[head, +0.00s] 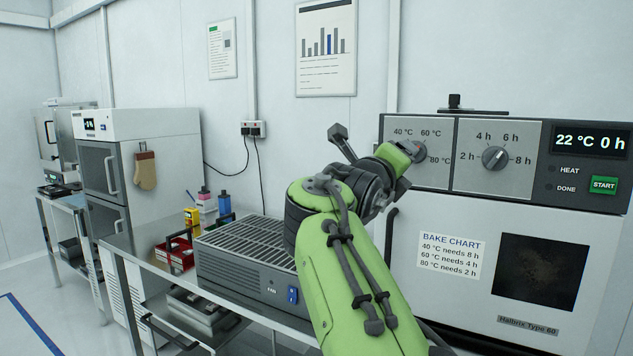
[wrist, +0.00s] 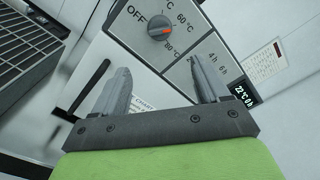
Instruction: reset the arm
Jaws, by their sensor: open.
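My gripper (wrist: 158,66) is open in the wrist view, its two grey fingers apart with nothing between them. It faces the front of the oven (head: 460,232). In the head view my green arm reaches up in front of the oven's left side and partly hides the temperature dial (head: 419,150). The same dial shows beyond the fingers in the wrist view (wrist: 159,24); its red mark is on the side of 60 and 80 °C. No contact between fingers and dial is visible.
The oven also carries a time dial (head: 495,158), a display (head: 590,140) reading 22 °C 0 h, and a green START button (head: 604,185). A grey fan unit (head: 243,272) stands on the bench to the left, with a red tray (head: 174,254) beside it.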

